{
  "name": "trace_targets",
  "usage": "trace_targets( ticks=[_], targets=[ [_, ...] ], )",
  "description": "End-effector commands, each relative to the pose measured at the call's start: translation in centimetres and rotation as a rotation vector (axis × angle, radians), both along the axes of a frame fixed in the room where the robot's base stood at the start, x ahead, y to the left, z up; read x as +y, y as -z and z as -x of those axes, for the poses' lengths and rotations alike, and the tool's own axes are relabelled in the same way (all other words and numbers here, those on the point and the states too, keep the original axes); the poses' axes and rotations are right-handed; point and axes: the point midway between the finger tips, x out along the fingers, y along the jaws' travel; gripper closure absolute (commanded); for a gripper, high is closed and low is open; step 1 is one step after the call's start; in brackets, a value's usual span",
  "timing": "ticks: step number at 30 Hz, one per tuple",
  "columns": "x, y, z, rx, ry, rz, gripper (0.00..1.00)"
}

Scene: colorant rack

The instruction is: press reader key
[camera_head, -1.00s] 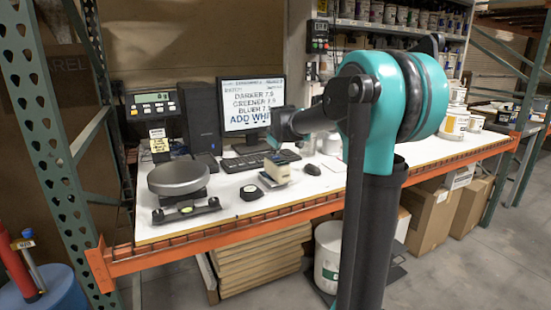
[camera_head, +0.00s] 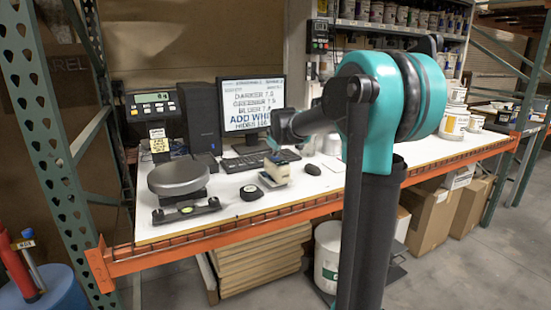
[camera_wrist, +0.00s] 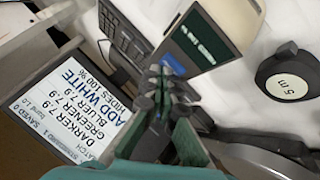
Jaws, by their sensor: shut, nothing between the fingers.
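The reader (camera_head: 276,172) is a small cream block with a dark top, standing on the white bench in front of the keyboard. In the wrist view, the reader (camera_wrist: 196,38) shows a dark display with pale text too small to read fully. Its blue key (camera_wrist: 173,63) lies at the near end of the display. My gripper (camera_wrist: 160,72) is shut and empty, its fingertips right beside the blue key in the picture. Whether they touch it I cannot tell. In the head view, my gripper (camera_head: 272,146) is above the reader, partly hidden by my arm.
The monitor (camera_head: 251,104) stands behind, reading "ADD WHITE" in the wrist view. The keyboard (camera_head: 247,161), mouse (camera_head: 312,169), round black tape (camera_head: 251,192) and scale (camera_head: 178,178) surround the reader. Clear white bench (camera_head: 335,183) lies to the right.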

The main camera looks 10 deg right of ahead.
Motion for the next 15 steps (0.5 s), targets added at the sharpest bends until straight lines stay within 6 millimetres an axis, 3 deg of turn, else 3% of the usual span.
trace_targets(
  ticks=[15],
  targets=[
    [0.0, -1.3, 0.0, 0.0, 0.0, 0.0, 1.0]
  ],
)
